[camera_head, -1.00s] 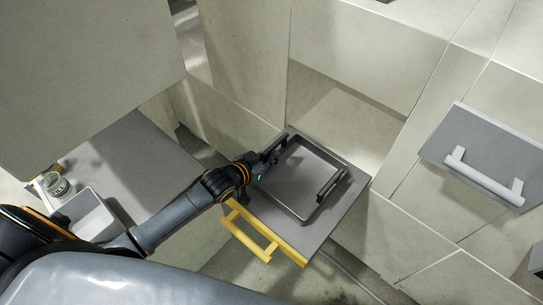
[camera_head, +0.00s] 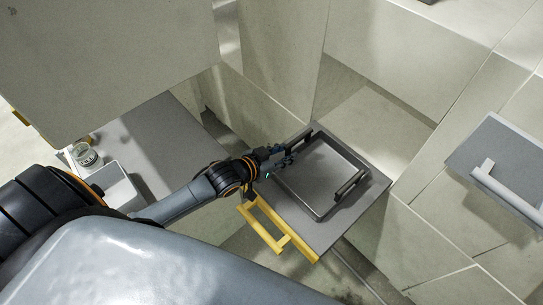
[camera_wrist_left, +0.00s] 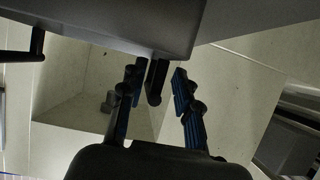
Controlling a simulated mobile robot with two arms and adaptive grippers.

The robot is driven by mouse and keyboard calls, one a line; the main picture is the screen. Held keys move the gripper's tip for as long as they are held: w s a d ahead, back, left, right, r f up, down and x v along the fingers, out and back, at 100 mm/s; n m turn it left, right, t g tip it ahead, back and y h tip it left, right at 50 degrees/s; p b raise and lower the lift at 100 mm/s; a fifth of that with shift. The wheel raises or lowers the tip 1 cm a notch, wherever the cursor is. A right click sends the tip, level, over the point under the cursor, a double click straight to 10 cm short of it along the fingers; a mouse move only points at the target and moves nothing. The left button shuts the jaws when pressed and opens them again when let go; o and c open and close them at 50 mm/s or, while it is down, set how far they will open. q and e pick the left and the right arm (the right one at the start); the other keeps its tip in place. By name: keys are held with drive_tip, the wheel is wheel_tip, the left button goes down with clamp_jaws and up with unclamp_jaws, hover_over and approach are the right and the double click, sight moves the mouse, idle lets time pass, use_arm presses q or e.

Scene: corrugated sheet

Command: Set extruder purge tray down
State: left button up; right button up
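The extruder purge tray (camera_head: 322,178) is a shallow dark grey rectangular tray with a black handle at each of two opposite ends. It rests on a grey pull-out shelf (camera_head: 350,213) with a yellow handle (camera_head: 266,235). My left gripper (camera_head: 287,156) is at the tray's left end, by the near-left handle. In the left wrist view, the tray (camera_wrist_left: 125,22) fills the top, and its handle (camera_wrist_left: 157,82) hangs in the gap between the two blue-padded fingers (camera_wrist_left: 155,92). The fingers stand apart, with visible gaps to the handle. My right gripper is out of view.
A grey side table (camera_head: 150,145) at the left holds a small white bin (camera_head: 115,185) and a round jar (camera_head: 86,155). Pale cabinet walls surround the shelf. A grey drawer front with a white handle (camera_head: 503,183) is at the right.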

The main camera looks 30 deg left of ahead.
use_arm(q)
drive_tip(key=v, duration=0.7)
drive_tip(key=shift+d, duration=0.1)
